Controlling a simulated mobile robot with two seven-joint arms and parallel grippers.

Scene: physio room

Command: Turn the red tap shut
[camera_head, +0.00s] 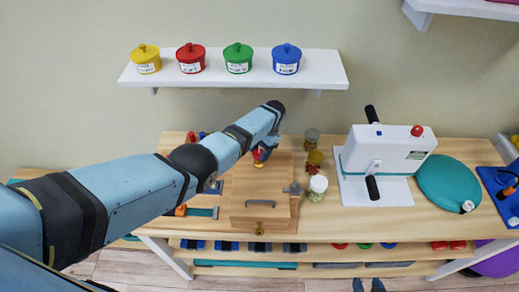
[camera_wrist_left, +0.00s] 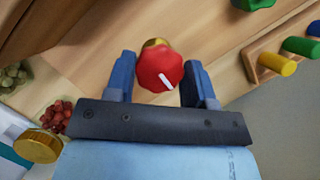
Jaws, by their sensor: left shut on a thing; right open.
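The red tap (camera_wrist_left: 155,66) is a scalloped red knob with a white line on its face, slanting to the lower right in the left wrist view. Some gold metal shows behind it. My left gripper (camera_wrist_left: 160,88) has one blue finger on each side of the knob and is shut on it. In the head view the red tap (camera_head: 257,156) shows only in part beside my left gripper (camera_head: 266,150), at the back of the wooden box; my arm hides some of it.
A wooden box (camera_head: 240,216) with a handle stands on the table. Small jars (camera_head: 317,187) stand to its right, then a white machine (camera_head: 380,152) with black handles and a teal cushion (camera_head: 447,184). A wall shelf (camera_head: 215,76) holds several coloured pots.

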